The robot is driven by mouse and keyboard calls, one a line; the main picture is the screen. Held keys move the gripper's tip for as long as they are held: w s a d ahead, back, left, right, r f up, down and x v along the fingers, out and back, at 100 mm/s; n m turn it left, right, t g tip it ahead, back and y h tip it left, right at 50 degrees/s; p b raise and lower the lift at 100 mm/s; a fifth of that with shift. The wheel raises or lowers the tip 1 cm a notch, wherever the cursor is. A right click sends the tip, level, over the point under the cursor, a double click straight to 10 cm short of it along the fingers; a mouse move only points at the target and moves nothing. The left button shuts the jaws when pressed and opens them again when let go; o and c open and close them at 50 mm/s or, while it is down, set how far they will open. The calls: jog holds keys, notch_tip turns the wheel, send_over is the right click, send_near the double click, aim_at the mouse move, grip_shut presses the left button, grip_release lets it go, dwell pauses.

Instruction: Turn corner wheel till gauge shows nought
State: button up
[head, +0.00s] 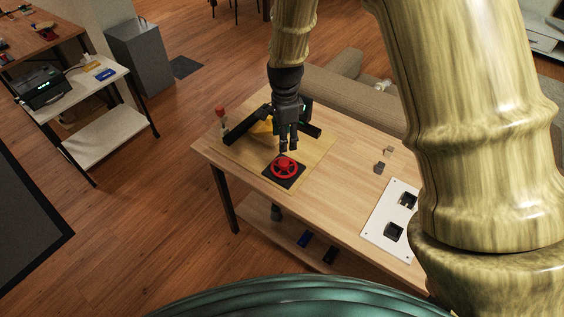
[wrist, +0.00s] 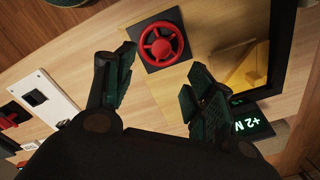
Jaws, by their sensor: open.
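The red wheel (head: 284,167) sits on a black square base at the near corner of a yellowish board (head: 313,172). In the wrist view the wheel (wrist: 160,45) lies beyond my fingertips, with clear space between. My gripper (head: 288,147) is just behind the wheel in the head view, pointing down. Its fingers (wrist: 157,80) are apart with nothing between them. My gripper hides much of the board's middle in the head view.
Black bars (head: 247,126) and a yellow block (head: 262,127) stand on the board close to my gripper. A red-topped post (head: 221,116) stands at its left. A white panel with black fittings (head: 380,220) lies on the table's right.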

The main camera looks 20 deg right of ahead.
aim_at(284, 162)
jog(key=shift+w+f+p, duration=0.1)
jog(key=shift+f+p, duration=1.15)
jog(key=shift+f, duration=4.65)
jog(key=c, duration=1)
